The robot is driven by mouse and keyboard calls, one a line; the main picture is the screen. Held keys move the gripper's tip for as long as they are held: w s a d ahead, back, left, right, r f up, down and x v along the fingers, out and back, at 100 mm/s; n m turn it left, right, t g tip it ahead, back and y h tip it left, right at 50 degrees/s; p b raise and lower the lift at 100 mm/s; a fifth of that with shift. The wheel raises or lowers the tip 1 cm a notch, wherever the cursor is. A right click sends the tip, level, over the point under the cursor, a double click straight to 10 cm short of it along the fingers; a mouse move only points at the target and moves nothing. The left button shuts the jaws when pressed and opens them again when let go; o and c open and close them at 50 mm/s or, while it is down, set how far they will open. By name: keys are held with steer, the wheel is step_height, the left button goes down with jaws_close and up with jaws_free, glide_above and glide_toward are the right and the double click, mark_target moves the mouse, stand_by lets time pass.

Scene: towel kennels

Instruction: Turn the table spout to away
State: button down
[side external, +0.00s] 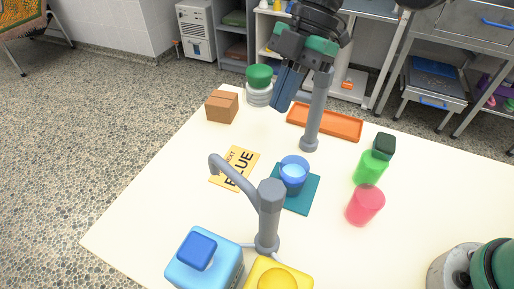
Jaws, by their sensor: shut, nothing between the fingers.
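A grey table spout (268,215) stands upright at the front middle of the table. Its curved arm (235,178) reaches to the back left, and its tip hangs near the yellow card. My gripper (284,102) is at the back of the table, well apart from this spout. Its blue fingers are shut and empty, pointing down. A second grey post (312,122) stands on the table just right of my fingers; its top is hidden behind or against my gripper, and I cannot tell whether they touch.
A blue cup (293,178) stands on a teal mat (301,205). The yellow card (226,181) reads BLUE. Green (368,170) and red (365,206) cups stand right. An orange tray (340,125) lies behind.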

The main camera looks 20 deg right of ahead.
mark_target(223, 166)
steer(key=s+a+f, duration=0.2)
steer(key=a+f, duration=0.3)
steer(key=a, duration=0.1)
steer(key=shift+s+a+f, duration=0.35)
steer(key=shift+s, duration=0.05)
steer(key=n, duration=0.1)
steer(key=a+n, duration=0.1)
steer(key=a+n+g, duration=0.1)
steer(key=shift+s+a+h, duration=0.25)
steer(key=shift+h, duration=0.15)
steer(key=shift+s+a, duration=0.15)
steer(key=shift+a, duration=0.25)
